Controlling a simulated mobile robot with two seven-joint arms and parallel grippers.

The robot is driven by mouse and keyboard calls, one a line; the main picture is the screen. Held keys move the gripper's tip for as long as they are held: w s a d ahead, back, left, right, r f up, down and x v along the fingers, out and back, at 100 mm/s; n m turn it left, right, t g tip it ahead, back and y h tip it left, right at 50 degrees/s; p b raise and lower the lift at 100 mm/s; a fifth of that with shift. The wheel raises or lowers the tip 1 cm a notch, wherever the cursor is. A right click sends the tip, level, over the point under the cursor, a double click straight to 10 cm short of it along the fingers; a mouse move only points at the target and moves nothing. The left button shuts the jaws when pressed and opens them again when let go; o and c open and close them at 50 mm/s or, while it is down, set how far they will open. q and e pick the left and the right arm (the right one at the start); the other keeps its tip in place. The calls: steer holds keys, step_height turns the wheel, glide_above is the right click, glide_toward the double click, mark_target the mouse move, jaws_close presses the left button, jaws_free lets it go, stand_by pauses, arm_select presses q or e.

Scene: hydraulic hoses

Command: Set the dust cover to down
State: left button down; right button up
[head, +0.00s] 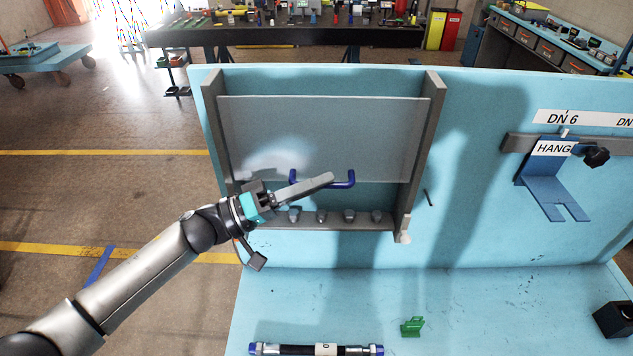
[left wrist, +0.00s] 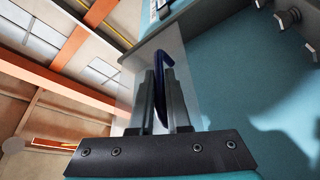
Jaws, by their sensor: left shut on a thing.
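The dust cover (head: 320,130) is a clear, greyish sheet between two grey side rails on the light blue panel. Its lower edge is above the row of several fittings (head: 321,216) on the grey ledge, with a gap between. A dark blue handle (head: 345,184) is at the cover's lower edge. My left gripper (head: 325,180) is at the handle, its fingers pointing right and hiding the handle's middle. In the left wrist view the handle (left wrist: 163,62) passes between the two fingers, which are shut on it. My right gripper is not in view.
A blue bracket labelled HANG (head: 555,180) with a black knob is on the panel at right. A black hose with blue ends (head: 300,350) and a small green piece (head: 412,326) lie on the blue bench top. A black block (head: 615,320) is at far right.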

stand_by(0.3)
arm_select(q)
step_height(320, 180, down, 17)
steer(key=b, duration=1)
steer(key=shift+r, duration=0.2)
steer(key=shift+s+f, duration=0.1)
steer(key=c, duration=1.2)
jaws_free()
steer(key=shift+c, duration=0.2)
steer(key=shift+o, duration=0.4)
steer(key=b+v, duration=0.3)
steer(key=v, duration=1.2)
steer(key=shift+a, duration=0.15)
